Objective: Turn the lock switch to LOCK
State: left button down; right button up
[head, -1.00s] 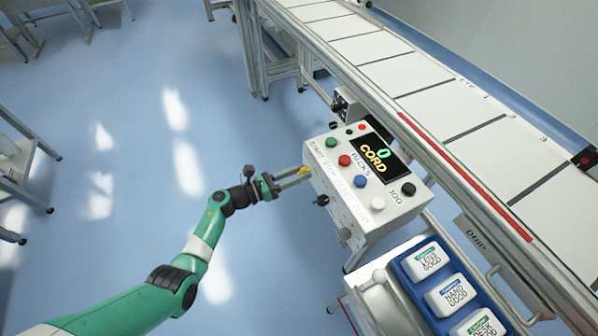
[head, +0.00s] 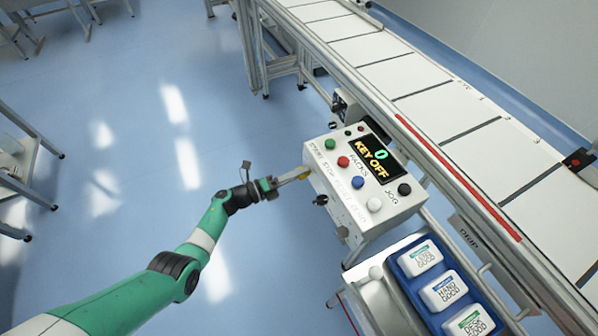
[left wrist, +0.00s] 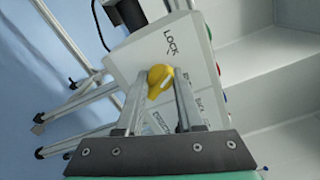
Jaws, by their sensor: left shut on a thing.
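The lock switch is a yellow knob (left wrist: 159,80) on the side face of the white control box (head: 340,205); the word LOCK is printed beside it in the left wrist view. My left gripper (left wrist: 160,88) is shut on the yellow knob, with one finger on each side. In the head view, the left gripper (head: 303,174) reaches the left side of the box, and the knob is partly hidden by the fingers. The box's display (head: 374,158) reads KEY OFF with a 0 above it. My right gripper is not in view.
Green, red, blue, white and black buttons sit on the box top. A black knob (head: 320,200) sticks out below the gripper. A conveyor (head: 440,110) runs behind the box. A blue tray (head: 405,272) with white packs stands at the lower right. Open floor lies left.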

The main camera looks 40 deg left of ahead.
pick_arm(q)
jog(key=n, duration=0.3)
jog(key=shift+r, duration=0.35)
jog(key=shift+n+p, duration=0.3)
jog(key=shift+n, duration=0.2)
jog(key=shift+f, duration=0.15)
jog(key=c, duration=0.5)
grip_release()
jog(key=shift+a, duration=0.1)
jog(key=shift+f, duration=0.15)
jog(key=p+v, duration=0.4)
jog(key=v, duration=0.7)
jog(key=shift+s, duration=0.35)
